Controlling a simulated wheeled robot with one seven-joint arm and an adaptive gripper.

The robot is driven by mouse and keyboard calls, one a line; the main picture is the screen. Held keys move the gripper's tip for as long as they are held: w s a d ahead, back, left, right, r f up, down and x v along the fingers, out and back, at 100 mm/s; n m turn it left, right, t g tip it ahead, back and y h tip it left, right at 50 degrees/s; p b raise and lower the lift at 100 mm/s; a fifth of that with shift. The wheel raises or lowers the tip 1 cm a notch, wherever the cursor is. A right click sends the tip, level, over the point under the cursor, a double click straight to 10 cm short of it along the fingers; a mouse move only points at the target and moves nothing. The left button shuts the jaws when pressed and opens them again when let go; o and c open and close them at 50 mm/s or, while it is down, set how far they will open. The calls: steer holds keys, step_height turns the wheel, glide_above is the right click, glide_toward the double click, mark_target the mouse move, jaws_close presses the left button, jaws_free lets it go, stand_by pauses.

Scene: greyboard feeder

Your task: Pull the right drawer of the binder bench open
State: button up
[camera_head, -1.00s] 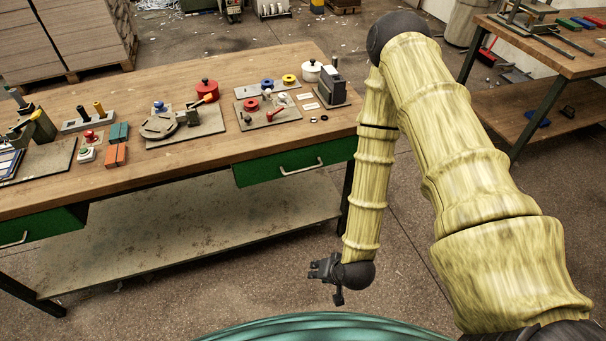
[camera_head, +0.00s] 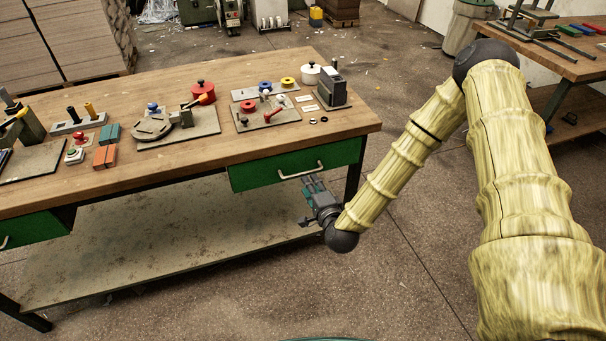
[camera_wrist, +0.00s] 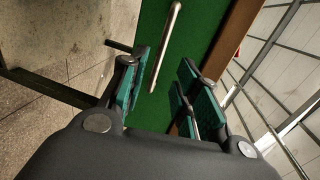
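The right drawer (camera_head: 262,174) of the binder bench has a green front and sits flush under the bench top, closed. Its pale metal handle (camera_head: 301,171) runs across the front. My gripper (camera_head: 312,184) is just below and in front of the handle, pointing toward the drawer. In the wrist view the handle (camera_wrist: 165,45) appears as a slanted bar ahead of and between the two green-padded fingers of my gripper (camera_wrist: 160,90). The fingers are spread apart and hold nothing. The handle looks to be beyond the fingertips; contact is not visible.
The wooden bench top (camera_head: 250,135) carries fixtures, pots and coloured parts. A left green drawer (camera_head: 35,228) is at the picture's left edge. A lower shelf (camera_head: 150,240) lies beneath. The floor (camera_head: 400,270) in front is clear. Another table (camera_head: 560,65) stands at the right.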

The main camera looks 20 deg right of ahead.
mark_target(303, 173)
steer(key=w, duration=0.2)
steer(key=w+f, duration=0.1)
steer(key=w, duration=0.2)
steer(key=w+p, duration=0.1)
steer(key=w, duration=0.2)
steer(key=shift+a+f, duration=0.15)
steer(key=shift+f, duration=0.15)
jaws_close()
